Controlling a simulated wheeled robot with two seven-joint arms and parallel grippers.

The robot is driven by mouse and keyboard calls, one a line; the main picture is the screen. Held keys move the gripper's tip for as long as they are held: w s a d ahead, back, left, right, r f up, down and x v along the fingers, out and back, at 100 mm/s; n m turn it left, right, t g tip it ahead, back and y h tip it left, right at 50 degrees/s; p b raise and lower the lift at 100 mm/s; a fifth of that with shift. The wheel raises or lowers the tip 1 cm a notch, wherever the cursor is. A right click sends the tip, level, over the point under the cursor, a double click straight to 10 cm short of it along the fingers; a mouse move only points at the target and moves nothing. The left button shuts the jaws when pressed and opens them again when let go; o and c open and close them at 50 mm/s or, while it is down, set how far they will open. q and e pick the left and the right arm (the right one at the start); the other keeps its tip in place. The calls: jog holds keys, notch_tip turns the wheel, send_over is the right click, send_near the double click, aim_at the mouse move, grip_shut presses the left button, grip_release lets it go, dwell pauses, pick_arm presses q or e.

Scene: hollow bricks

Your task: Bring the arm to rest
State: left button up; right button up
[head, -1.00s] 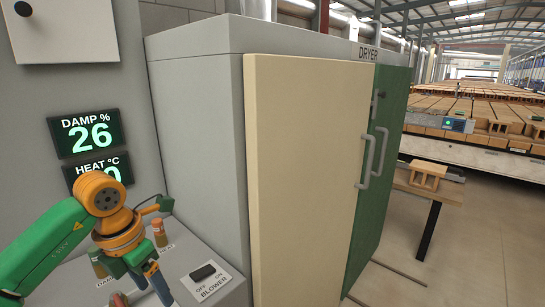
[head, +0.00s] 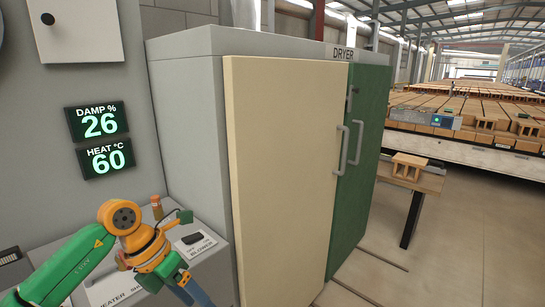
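My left arm comes in from the lower left, green with orange joints. Its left gripper (head: 197,294) points down and right at the bottom edge, over the front of the grey control panel (head: 212,262). Blue-grey finger parts show, but the tips run out of the picture, so I cannot tell how far apart they are. No held object shows. My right gripper is not in view.
Behind the arm are the blower switch (head: 192,239), a brown-topped knob (head: 157,207) and displays reading damp 26 (head: 98,122) and heat 60 (head: 105,158). The dryer's cream door (head: 285,170) stands right. A hollow brick (head: 408,167) sits on a table beyond.

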pick_arm(q)
jog(key=w+d+f+n+t+h, duration=0.1)
jog(key=d+f+n+h, duration=0.15)
jog(key=d+h, duration=0.3)
jog(key=w+d+f+n+t+h, duration=0.1)
jog(key=d+n+h, duration=0.3)
jog(key=d, duration=0.3)
jog(key=w+a+f+n+t+y, duration=0.2)
jog(key=w+a+f+n+t, duration=0.2)
jog(key=f+n+t, duration=0.8)
jog(key=s+a+f+n+g+y, duration=0.1)
jog(key=s+a+f+n+y, duration=0.15)
jog(key=f+n, duration=0.25)
jog(key=s+a+f+n+g+y, duration=0.1)
jog(key=a+f+n+y, duration=0.25)
jog(key=f+n, duration=0.2)
jog(key=s+a+f+n+g+y, duration=0.2)
jog(key=s+a+f+n, duration=0.1)
jog(key=s+f, duration=0.5)
jog(key=s+a+f+n+g+y, duration=0.3)
jog(key=s+f, duration=0.4)
jog(key=s+f+n+g, duration=0.2)
jog(key=s+f+g, duration=0.1)
jog(key=s, duration=0.8)
jog(key=s+f+n+g+y, duration=0.1)
jog(key=s+f+n+g, duration=0.1)
jog(key=s, duration=1)
jog(key=shift+a+f+g, duration=0.3)
jog(key=shift+f+g, duration=0.5)
jog(key=shift+f, duration=0.1)
